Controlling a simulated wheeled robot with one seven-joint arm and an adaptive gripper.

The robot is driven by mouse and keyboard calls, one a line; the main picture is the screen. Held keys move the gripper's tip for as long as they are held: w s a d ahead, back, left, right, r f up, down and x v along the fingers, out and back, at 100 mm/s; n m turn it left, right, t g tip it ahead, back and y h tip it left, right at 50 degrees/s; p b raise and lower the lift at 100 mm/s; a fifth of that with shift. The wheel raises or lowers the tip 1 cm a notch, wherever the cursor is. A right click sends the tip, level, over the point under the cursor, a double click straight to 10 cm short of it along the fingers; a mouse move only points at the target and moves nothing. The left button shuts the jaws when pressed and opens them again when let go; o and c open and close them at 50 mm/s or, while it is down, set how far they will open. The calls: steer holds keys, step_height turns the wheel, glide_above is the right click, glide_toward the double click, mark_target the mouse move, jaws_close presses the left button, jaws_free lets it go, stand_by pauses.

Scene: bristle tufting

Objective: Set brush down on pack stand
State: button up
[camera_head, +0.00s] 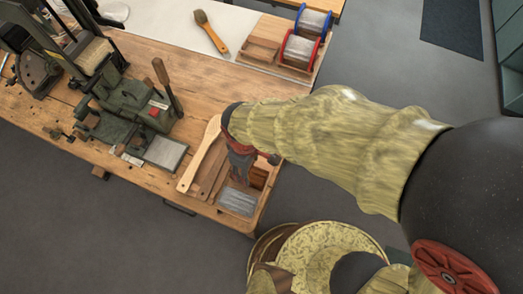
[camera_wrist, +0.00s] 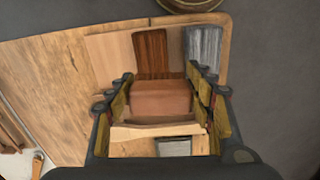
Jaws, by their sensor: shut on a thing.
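My gripper (camera_head: 240,172) points down over a wooden tray at the bench's front right corner. In the wrist view its fingers (camera_wrist: 163,100) stand on both sides of a reddish-brown wooden block (camera_wrist: 160,98) and are shut on it. I cannot tell whether this block is part of a brush. A brush (camera_head: 208,34) with dark bristles and an orange-brown handle lies on the white strip at the back. A low wooden stand (camera_head: 261,42) is right of it; I cannot tell if this is the pack stand.
The tray holds a grey bristle bundle (camera_head: 237,202) and a dark wood strip (camera_wrist: 151,52). A pale paddle-shaped wooden piece (camera_head: 199,155) lies left of the tray. A green machine (camera_head: 130,105) occupies the bench's left. Blue and red holders (camera_head: 300,50) stand at the back right. Bare bench lies between.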

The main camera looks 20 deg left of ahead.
steer(key=shift+s+a+n, duration=0.15)
steer(key=shift+s+n, duration=0.15)
steer(key=shift+s, duration=0.3)
steer(key=w+f+b, duration=0.1)
steer(key=w+f, duration=0.2)
steer(key=w, duration=0.1)
steer(key=w+d+f+b, duration=0.1)
steer(key=w+f, duration=0.2)
steer(key=w, duration=0.1)
steer(key=w+f+b, duration=0.1)
steer(key=w+f, duration=0.2)
steer(key=w, duration=0.2)
steer(key=shift+d+b, duration=0.25)
steer(key=shift+b, duration=0.15)
steer(key=shift+w+f, duration=0.2)
steer(key=shift+f, duration=0.1)
steer(key=shift+w+f+b, duration=0.1)
steer(key=shift+f+b, duration=0.4)
steer(key=shift+f, duration=1.05)
steer(key=shift+f, duration=0.15)
steer(key=o, duration=1.1)
